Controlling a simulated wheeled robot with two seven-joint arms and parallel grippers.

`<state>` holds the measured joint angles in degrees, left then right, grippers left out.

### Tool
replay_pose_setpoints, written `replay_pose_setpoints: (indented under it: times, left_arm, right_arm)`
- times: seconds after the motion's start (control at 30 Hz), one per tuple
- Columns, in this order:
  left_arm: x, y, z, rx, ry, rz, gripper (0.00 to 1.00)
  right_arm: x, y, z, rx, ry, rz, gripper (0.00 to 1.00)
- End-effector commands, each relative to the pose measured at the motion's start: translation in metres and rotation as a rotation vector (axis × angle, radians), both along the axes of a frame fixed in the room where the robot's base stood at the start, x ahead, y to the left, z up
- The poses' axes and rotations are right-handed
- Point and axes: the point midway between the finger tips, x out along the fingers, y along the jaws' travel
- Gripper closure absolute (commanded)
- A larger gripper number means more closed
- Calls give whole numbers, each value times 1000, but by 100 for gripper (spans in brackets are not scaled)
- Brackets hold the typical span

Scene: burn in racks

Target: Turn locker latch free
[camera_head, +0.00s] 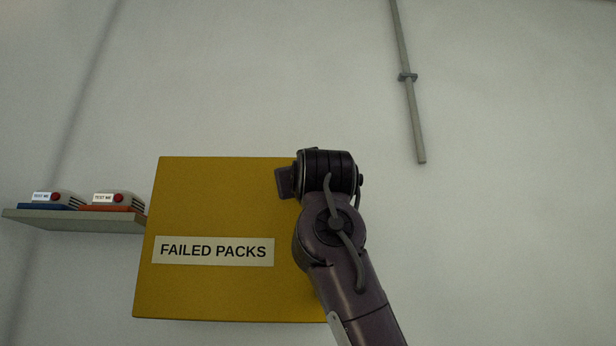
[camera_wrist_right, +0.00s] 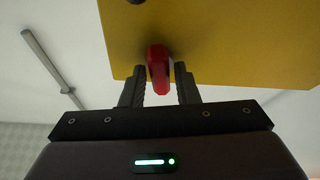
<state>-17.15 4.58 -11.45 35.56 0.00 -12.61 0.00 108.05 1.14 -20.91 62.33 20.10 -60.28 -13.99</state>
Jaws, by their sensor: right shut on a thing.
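The yellow locker (camera_head: 205,205) hangs on the wall in the head view, with a "FAILED PACKS" label on its front. Its yellow front also fills the top of the right wrist view (camera_wrist_right: 230,35). The red latch handle (camera_wrist_right: 158,68) shows there near the door's edge, between the two dark fingers of my right gripper (camera_wrist_right: 160,85). The gripper is shut on the latch. In the head view my right arm covers the locker's right side, so the latch and fingertips are hidden there. My left gripper is in neither view.
A grey shelf (camera_head: 75,221) left of the locker holds a blue-based pack (camera_head: 50,202) and an orange-based pack (camera_head: 115,204), both with red buttons. A grey conduit (camera_head: 410,100) runs down the wall at upper right. The wall right of my arm is clear.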

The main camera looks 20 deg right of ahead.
Motion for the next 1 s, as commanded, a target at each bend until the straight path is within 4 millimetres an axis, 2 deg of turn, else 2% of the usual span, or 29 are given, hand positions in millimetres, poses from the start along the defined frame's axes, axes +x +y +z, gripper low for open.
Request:
replay_pose_setpoints:
  times: [0.03,0.4,0.97,1.0]
  left_arm:
    - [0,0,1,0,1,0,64]
    - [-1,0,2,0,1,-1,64]
    - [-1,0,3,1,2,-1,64]
    - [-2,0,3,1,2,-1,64]
  right_arm:
    - [-3,0,6,28,-22,-1,95]
    - [-3,0,6,180,-66,-1,95]
    - [-4,0,7,205,-75,0,95]
    - [-4,0,7,205,-75,0,67]
